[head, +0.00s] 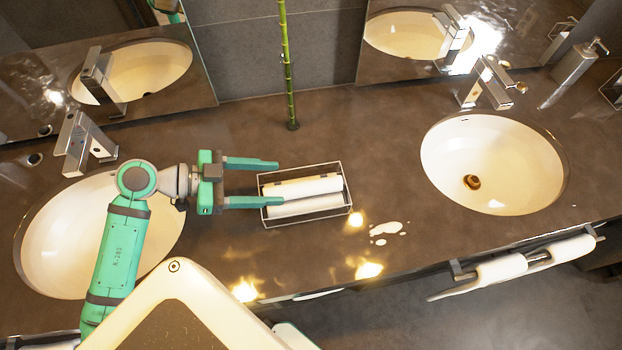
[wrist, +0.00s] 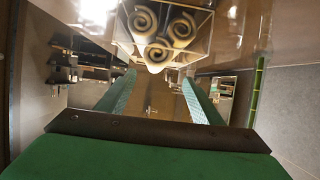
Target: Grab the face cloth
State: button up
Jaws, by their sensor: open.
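White rolled face cloths (head: 302,188) lie side by side in a thin wire basket (head: 346,178) on the counter between the two sinks. In the wrist view, three roll ends show as spirals (wrist: 182,29) near the top, in the wire frame. My green gripper (head: 280,183) is open and empty. It points right, and its fingertips are at the basket's left end in the head view. In the wrist view the fingers (wrist: 158,80) stand apart, with the rolls ahead of them. I cannot tell how high the fingertips are above the basket or whether they touch it.
A sink (head: 492,160) with a faucet is at the right, and another sink (head: 70,250) lies under my arm. A bamboo stalk (head: 287,70) stands behind the basket. Towels (head: 502,269) hang on the front rail. Mirrors line the wall.

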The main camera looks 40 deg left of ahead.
aim_at(292, 187)
jog(key=shift+x, duration=0.9)
jog(key=shift+w+d+f, duration=0.2)
jog(key=shift+d+f, duration=0.05)
jog(key=shift+d, duration=0.25)
jog(key=shift+w+d+f, duration=0.2)
jog(key=shift+d, duration=0.3)
jog(key=x, duration=0.4)
jog(key=shift+w+d+f, duration=0.15)
jog(key=shift+w+d, duration=0.1)
jog(key=shift+d, duration=0.05)
jog(key=shift+c, duration=0.5)
jog(key=c, duration=1)
